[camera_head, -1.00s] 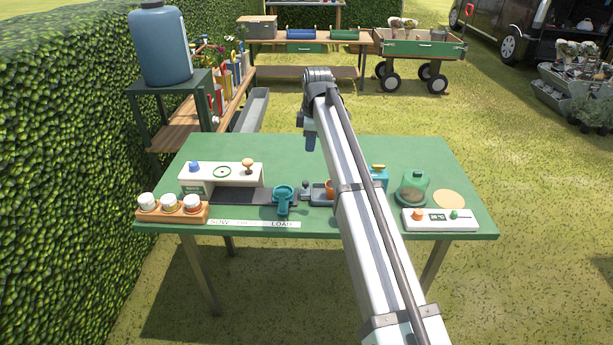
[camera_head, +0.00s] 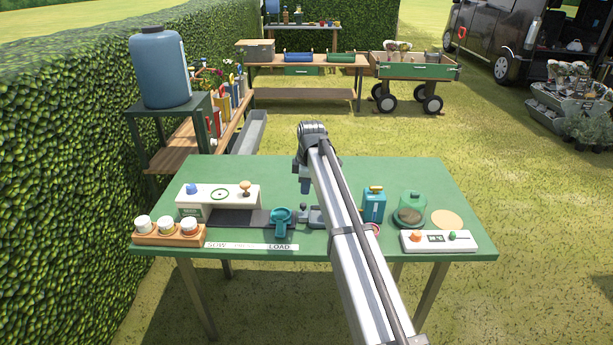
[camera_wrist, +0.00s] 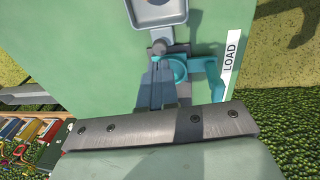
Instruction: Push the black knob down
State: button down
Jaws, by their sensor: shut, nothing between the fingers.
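A small dark grey, nearly black knob (camera_head: 303,208) stands on the green table between the teal ring holder (camera_head: 282,217) and the grey tray (camera_head: 317,217). My gripper (camera_head: 305,187) is shut and empty, pointing down above the table close to the knob. In the wrist view my gripper (camera_wrist: 158,68) partly covers the ring and the dark strip. I cannot tell whether its tips touch the knob.
A white box (camera_head: 215,195) with a blue knob and a wooden knob stands left. An orange rack (camera_head: 170,239) of white-lidded jars is at the front left. Right of my arm are a blue box (camera_head: 374,206), a green dome (camera_head: 412,205) and a white control panel (camera_head: 440,241).

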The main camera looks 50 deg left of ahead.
aim_at(304, 205)
jog(key=shift+a+f, duration=0.2)
jog(key=shift+f, duration=1.1)
jog(key=shift+a+f, duration=0.2)
jog(key=shift+f, duration=1.1)
jog(key=shift+f, duration=0.1)
jog(key=shift+f, duration=0.9)
jog(key=shift+d, duration=0.1)
notch_tip(304, 205, up, 14)
jog(key=d, duration=0.2)
jog(key=shift+s+r, duration=0.15)
